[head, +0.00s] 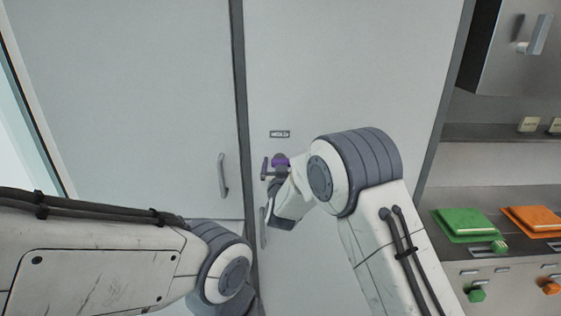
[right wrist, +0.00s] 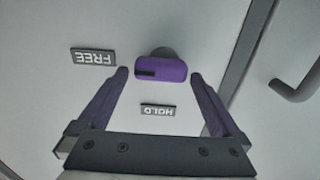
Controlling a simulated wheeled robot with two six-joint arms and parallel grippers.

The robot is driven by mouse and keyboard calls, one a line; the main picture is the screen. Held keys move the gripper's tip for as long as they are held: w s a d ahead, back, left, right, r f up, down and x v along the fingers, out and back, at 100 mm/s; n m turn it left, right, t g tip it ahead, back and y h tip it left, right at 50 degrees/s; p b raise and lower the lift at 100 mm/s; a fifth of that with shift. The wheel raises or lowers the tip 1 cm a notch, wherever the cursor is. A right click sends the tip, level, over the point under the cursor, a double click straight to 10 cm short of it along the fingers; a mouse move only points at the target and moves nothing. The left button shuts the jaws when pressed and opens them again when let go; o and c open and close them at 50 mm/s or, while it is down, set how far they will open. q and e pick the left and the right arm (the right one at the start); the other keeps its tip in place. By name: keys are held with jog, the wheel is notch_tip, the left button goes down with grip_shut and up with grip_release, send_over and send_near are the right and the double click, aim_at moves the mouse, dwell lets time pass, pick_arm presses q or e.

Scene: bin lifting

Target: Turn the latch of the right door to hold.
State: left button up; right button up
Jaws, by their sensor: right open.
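The right door (head: 345,70) is a plain pale panel, shut. Its latch (right wrist: 172,70) is a purple bar on a round grey stem, lying crosswise in the right wrist view. A dark mark is on its left end, towards the FREE label (right wrist: 93,57). The HOLD label (right wrist: 158,110) is below the latch in that upside-down view. My right gripper (right wrist: 158,74) is open, its purple fingers on either side of the latch near its ends; I cannot tell whether they touch it. In the head view the right gripper (head: 272,168) is at the door, partly hidden by my wrist. My left gripper is out of view.
A left door (head: 120,90) with a grey handle (head: 223,175) stands beside it. A lower handle (head: 263,228) shows behind my right wrist. My left arm crosses the lower left.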

jog(key=shift+c, duration=0.3)
jog(key=c, duration=1.2)
jog(key=n+b, duration=0.1)
jog(key=n, duration=0.2)
jog(key=shift+a+n+b, duration=0.2)
jog(key=shift+n+b, duration=0.15)
jog(key=shift+n, duration=0.05)
jog(key=n, duration=0.3)
jog(key=shift+a+n, duration=0.2)
jog(key=shift+n, duration=0.1)
jog(key=n, duration=0.5)
jog(key=shift+a, duration=0.25)
jog(key=shift+a+f+n+p, duration=0.15)
jog(key=shift+n+p, duration=0.15)
jog(key=shift+n, duration=1.1)
jog(key=shift+f+n+p, duration=0.15)
jog(key=shift+n+p, duration=0.15)
jog(key=shift+n, duration=1.1)
